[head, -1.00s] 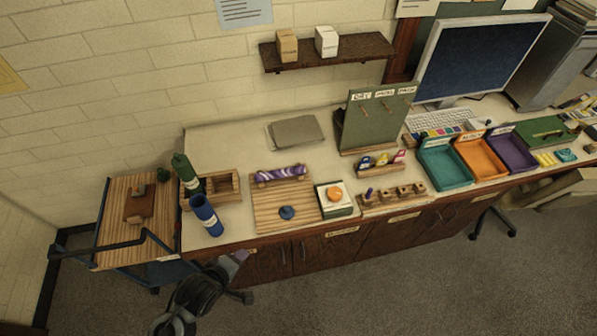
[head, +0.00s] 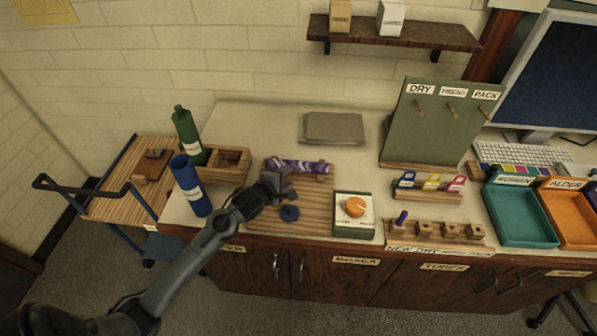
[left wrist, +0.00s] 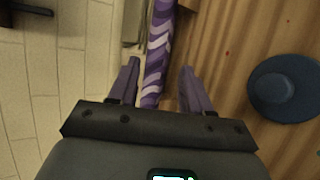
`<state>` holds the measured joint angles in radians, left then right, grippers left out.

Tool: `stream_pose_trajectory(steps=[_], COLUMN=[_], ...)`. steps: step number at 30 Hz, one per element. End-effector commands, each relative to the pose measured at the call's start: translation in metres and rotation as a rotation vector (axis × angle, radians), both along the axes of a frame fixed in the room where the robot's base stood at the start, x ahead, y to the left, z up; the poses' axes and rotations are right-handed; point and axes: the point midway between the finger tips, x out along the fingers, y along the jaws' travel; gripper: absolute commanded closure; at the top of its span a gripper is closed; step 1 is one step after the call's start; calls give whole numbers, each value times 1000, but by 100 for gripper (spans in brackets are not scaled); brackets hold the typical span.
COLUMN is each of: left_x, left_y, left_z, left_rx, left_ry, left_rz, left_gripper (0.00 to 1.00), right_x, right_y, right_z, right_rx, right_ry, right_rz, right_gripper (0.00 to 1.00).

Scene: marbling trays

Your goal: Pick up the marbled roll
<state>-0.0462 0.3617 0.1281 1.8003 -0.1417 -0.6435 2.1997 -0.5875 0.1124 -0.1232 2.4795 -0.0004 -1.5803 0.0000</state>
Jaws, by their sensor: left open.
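The marbled roll (head: 312,167), purple with pale wavy stripes, lies across the back of the slatted wooden board (head: 318,215) on the counter. My left gripper (head: 278,186) is over the left part of the board, close to the roll's left end, and hides some of it. In the left wrist view the roll (left wrist: 158,50) runs lengthwise between the two open purple fingers of my left gripper (left wrist: 160,72). I cannot tell whether the fingers are level with it or above it. My right gripper is not in view.
A round dark blue knob-like piece (head: 289,213) sits on the board just by my left gripper.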

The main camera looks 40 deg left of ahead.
Motion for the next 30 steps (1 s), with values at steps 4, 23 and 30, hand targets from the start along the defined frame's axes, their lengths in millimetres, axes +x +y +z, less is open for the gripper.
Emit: stream_pose_trajectory(steps=[4,23,30], left_x=[20,71,85], left_y=[4,14,16], left_z=[-9,-36,-42], left_rx=[2,2,2], left_ry=[0,0,1], left_rz=[2,0,0], left_gripper=[52,52,52], right_x=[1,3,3], right_y=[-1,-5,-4], right_z=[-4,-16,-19], right_rx=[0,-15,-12], right_ry=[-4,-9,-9], right_rz=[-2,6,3], right_gripper=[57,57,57])
